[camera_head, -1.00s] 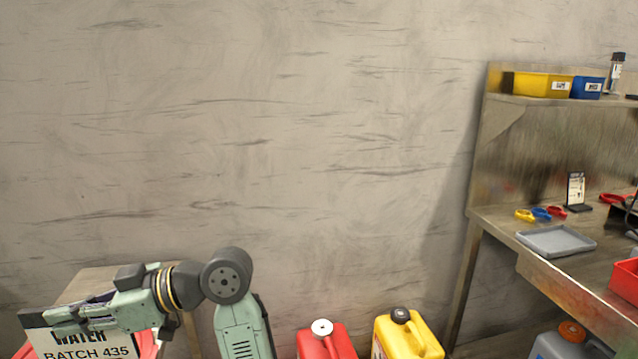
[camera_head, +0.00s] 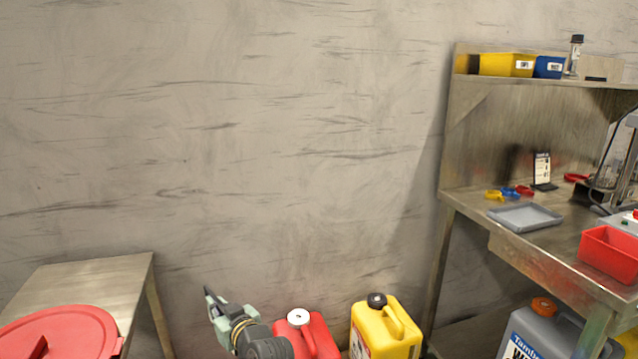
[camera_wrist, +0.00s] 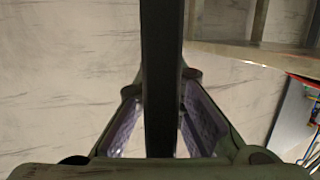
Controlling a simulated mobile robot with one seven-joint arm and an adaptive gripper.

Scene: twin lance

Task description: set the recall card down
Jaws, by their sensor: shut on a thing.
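My gripper (camera_head: 213,303) is low in the head view, left of the red canister, pointing up and left. In the wrist view, my gripper (camera_wrist: 162,85) has its two fingers closed on a dark upright bar (camera_wrist: 161,60), which appears to be the recall card seen edge-on. The card's printed face is not visible in either current view. I cannot make out the card apart from the dark fingertips in the head view. No surface is seen touching it.
A bare-topped table (camera_head: 85,283) stands left, with a red round lid (camera_head: 60,335) before it. Red (camera_head: 318,335) and yellow (camera_head: 388,330) canisters stand low centre. The right workbench (camera_head: 465,202) holds a grey tray (camera_head: 525,216), red bin (camera_head: 610,255) and small sign (camera_head: 542,168).

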